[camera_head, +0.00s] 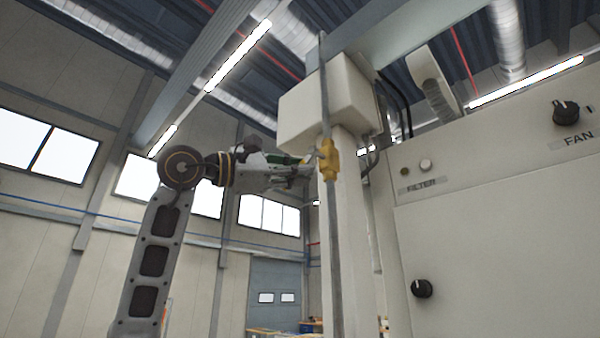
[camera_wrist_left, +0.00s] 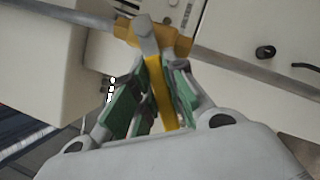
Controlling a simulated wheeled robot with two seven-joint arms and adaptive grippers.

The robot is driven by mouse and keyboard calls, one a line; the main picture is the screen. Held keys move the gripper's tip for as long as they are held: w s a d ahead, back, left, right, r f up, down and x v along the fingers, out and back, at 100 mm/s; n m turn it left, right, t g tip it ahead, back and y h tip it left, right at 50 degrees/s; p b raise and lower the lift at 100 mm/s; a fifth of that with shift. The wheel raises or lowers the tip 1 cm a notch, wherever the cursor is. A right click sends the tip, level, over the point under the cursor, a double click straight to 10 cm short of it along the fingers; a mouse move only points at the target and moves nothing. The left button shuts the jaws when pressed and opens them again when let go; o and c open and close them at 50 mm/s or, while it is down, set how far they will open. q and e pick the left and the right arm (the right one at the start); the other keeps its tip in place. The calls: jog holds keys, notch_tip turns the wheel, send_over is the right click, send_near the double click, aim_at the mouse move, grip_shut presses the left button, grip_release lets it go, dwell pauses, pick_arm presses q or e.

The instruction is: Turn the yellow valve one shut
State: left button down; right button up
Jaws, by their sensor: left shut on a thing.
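The yellow valve (camera_head: 328,158) sits on a thin grey vertical pipe (camera_head: 333,250) in front of a pale post. In the left wrist view the valve body (camera_wrist_left: 181,42) lies on the pipe, and its yellow lever (camera_wrist_left: 163,95) reaches back between the green finger pads. My left gripper (camera_head: 305,172) comes in from the left beside the valve. In the wrist view the left gripper (camera_wrist_left: 152,98) is shut on the lever. The lever's far end is partly hidden by the fingers and the gripper body. My right gripper is in neither view.
A cream box (camera_head: 318,105) tops the post just above the valve. A large pale cabinet (camera_head: 490,240) stands on the right with a FAN knob (camera_head: 566,112), a FILTER label and a lower black knob (camera_head: 422,288). Open room lies to the left of the post.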

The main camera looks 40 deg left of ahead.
pick_arm(q)
jog(key=shift+a+r+m+g, duration=0.15)
jog(key=shift+r+m+g, duration=0.2)
jog(key=shift+m, duration=0.45)
jog(key=shift+a+r+m+g, duration=0.15)
jog(key=shift+r+m+g, duration=0.15)
jog(key=shift+m, duration=0.5)
jog(key=shift+a+r+m+g, duration=0.1)
jog(key=shift+r+m+g, duration=0.3)
jog(key=shift+m, duration=0.5)
jog(key=shift+r+m+g, duration=0.25)
jog(key=shift+r+m, duration=0.1)
jog(key=shift+m, duration=0.55)
jog(key=c, duration=1.4)
grip_release()
jog(key=shift+r, duration=0.1)
jog(key=shift+s+a, duration=0.1)
jog(key=v, duration=1.2)
